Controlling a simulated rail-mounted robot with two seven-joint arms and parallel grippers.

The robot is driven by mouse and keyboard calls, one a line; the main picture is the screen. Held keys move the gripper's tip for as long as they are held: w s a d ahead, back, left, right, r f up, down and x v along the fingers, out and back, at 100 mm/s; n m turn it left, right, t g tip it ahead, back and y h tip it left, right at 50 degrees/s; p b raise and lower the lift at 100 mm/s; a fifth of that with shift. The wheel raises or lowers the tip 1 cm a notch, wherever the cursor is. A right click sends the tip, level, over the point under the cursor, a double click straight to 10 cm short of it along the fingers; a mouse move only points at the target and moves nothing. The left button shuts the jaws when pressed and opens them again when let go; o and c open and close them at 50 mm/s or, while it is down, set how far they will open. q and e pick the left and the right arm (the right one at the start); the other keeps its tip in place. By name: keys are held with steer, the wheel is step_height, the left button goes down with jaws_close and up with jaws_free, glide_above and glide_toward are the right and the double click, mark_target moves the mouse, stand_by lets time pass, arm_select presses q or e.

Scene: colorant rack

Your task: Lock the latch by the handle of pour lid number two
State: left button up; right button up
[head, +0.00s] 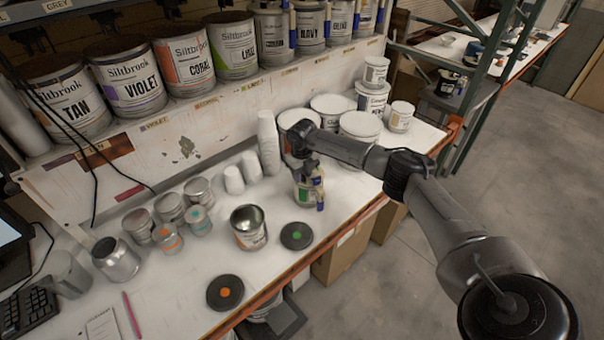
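A can (307,193) with a green and white label stands on the table below my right gripper. A blue and yellow part (320,198), like the upright handles on the shelf cans, shows at its right side. My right gripper (308,172) points down at the can's top and hides most of the lid and any latch. I cannot tell whether its fingers touch the lid or are open or shut. No number can be read on the lid. My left gripper is out of view.
An open can (249,230) and two dark discs, one with a green dot (297,236) and one with an orange dot (225,292), are nearby on the table. Stacked white cups (268,143) and white-lidded tubs (360,127) stand behind. Large paint cans line the shelf.

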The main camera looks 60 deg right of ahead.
steer(key=shift+r, duration=0.1)
steer(key=shift+r+p, duration=0.65)
step_height(320, 180, up, 7)
steer(key=p, duration=0.5)
steer(key=shift+f, duration=0.2)
